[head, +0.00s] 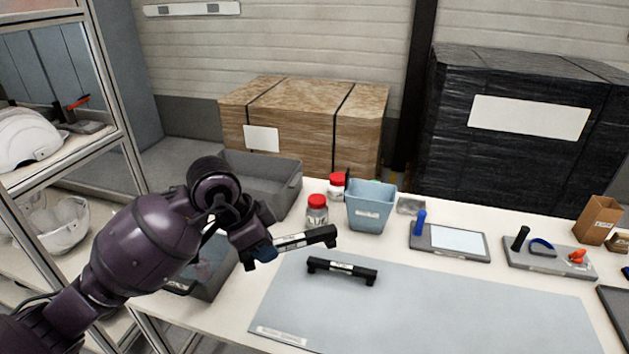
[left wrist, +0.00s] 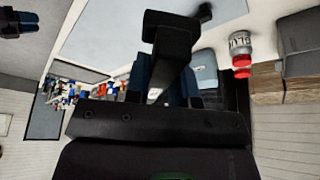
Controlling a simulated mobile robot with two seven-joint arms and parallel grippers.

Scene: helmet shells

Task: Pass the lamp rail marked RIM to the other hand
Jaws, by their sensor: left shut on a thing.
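My left gripper (head: 262,250) is shut on a black lamp rail (head: 306,240) with a white label. It grips the rail near its left end and holds it above the table, behind the mat's left part. In the left wrist view this rail (left wrist: 172,45) points away from the jaws. A second black lamp rail (head: 342,270) with a white label lies on the grey mat (head: 440,310). Both labels are too small to read, so I cannot tell which says RIM. A dark shape (left wrist: 18,22) at the left wrist view's upper left may be my right gripper; its jaws are unclear.
Behind the rails stand a blue bin (head: 370,208), red-lidded jars (head: 317,212) and a grey crate (head: 270,180). A tablet-like board (head: 450,243) and a tool tray (head: 548,260) lie at the right. A helmet shelf (head: 120,150) stands at the left. Most of the mat is clear.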

